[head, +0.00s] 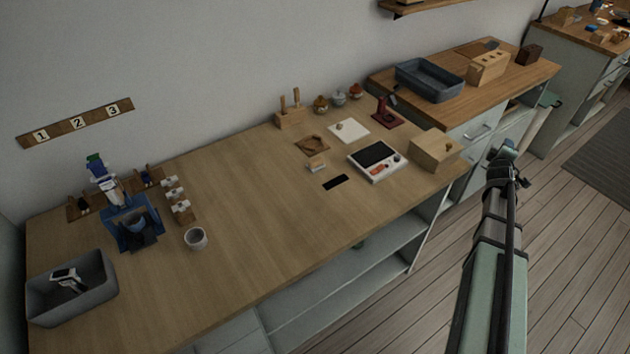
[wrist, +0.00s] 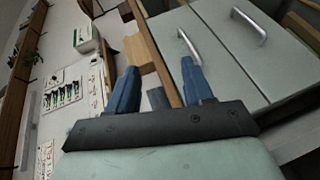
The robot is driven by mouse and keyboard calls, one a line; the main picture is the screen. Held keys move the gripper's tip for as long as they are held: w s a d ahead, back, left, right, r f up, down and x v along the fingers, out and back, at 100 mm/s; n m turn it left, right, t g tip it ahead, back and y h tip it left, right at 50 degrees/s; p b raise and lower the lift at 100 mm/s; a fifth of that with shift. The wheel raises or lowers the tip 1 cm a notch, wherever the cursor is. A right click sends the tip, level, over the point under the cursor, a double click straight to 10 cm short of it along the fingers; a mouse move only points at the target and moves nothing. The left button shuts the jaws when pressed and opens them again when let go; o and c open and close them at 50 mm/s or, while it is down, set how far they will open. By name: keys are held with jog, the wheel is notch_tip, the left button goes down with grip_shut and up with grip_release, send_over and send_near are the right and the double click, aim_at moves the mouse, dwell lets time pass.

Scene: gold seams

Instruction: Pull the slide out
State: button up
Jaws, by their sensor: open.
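No part is plainly marked as the slide. A pale wooden box (head: 433,155) with a small round knob (head: 450,146) stands at the right end of the long workbench; whether it holds a sliding part I cannot tell. My gripper (head: 506,156) is beyond the bench's right end, apart from the box, in front of the grey-green cabinet. In the wrist view my gripper (wrist: 159,68) has its two blue fingers spread, with nothing held. Behind them show a wooden edge, a wooden block and cabinet fronts with metal handles (wrist: 250,26).
A scale-like device (head: 377,160), a white pad (head: 348,131) and a dark red stand (head: 386,112) lie near the box. The side counter holds a dark tray (head: 430,82) and a slotted wooden block (head: 488,67). The bench's middle (head: 245,190) is clear.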

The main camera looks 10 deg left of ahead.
jog(key=w+d+r+n+t, duration=0.1)
jog(key=w+r+n+t, duration=0.3)
jog(key=r, duration=1.2)
jog(key=w+a+f+m+g+y, duration=0.1)
jog(key=w+a+m+g, duration=0.15)
jog(key=a, duration=1.15)
jog(key=w+a+f+m+g+y, duration=0.1)
jog(key=w+a+g, duration=0.2)
jog(key=a, duration=1)
jog(key=s+a+f+m+g+y, duration=0.15)
jog(key=s+a, duration=0.25)
jog(key=a, duration=1.1)
jog(key=s+a+g+y, duration=0.15)
jog(key=s+a, duration=0.25)
jog(key=a, duration=1)
jog(key=s+a+g+y, duration=0.1)
jog(key=s+a, duration=0.4)
jog(key=a, duration=0.3)
jog(key=s+a+g, duration=0.2)
jog(key=s+a, duration=0.2)
jog(key=a, duration=0.3)
jog(key=n+g, duration=0.2)
jog(key=g, duration=0.5)
send_near(138, 237)
jog(key=shift+h, duration=0.4)
jog(key=f, duration=0.8)
jog(key=shift+a, duration=0.4)
